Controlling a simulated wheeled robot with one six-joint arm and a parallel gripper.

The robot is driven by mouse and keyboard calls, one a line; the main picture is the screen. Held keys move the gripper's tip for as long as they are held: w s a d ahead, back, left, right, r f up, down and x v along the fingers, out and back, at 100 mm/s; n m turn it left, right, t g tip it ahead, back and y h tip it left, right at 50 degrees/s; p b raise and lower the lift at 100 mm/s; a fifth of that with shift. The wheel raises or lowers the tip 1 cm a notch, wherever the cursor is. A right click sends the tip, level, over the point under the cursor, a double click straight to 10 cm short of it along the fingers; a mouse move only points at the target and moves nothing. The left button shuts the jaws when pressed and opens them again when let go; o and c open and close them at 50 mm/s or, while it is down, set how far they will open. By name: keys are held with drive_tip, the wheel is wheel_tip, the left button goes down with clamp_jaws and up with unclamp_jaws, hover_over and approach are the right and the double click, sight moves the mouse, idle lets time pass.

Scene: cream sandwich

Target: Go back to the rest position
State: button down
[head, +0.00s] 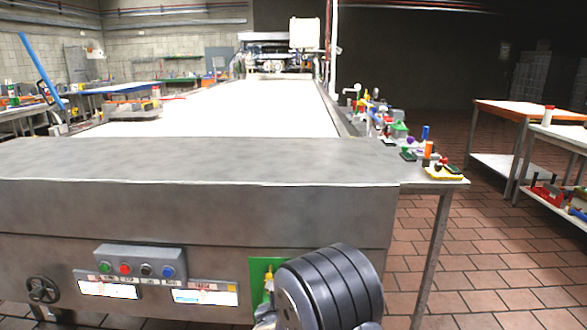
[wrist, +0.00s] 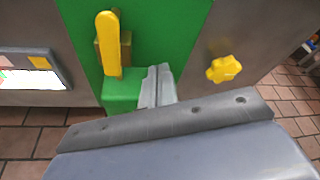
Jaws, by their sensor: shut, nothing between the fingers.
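My gripper (wrist: 158,86) is shut and empty in the wrist view. Its fingers are in front of the lower part of a green panel (wrist: 165,30) on the machine's front. A yellow lever (wrist: 109,45) stands upright on the panel, just left of the fingers, and a yellow star-shaped knob (wrist: 223,69) is to their right. I cannot tell whether the fingers touch the panel. In the head view, my dark arm covers part of the green panel (head: 257,270) at the bottom, and the fingertips are not clearly seen.
The long machine (head: 200,210) with a white belt (head: 225,110) fills the front. Its button box (head: 140,263) and a black handwheel (head: 42,290) are at left. A side shelf (head: 440,180) holds small coloured items. Tiled floor (head: 490,260) is open between it and the tables at right.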

drive_tip(key=shift+f+m+y+b, duration=1.05)
drive_tip(key=shift+m+b, duration=0.55)
drive_tip(key=shift+b, duration=0.7)
drive_tip(key=shift+a, duration=0.1)
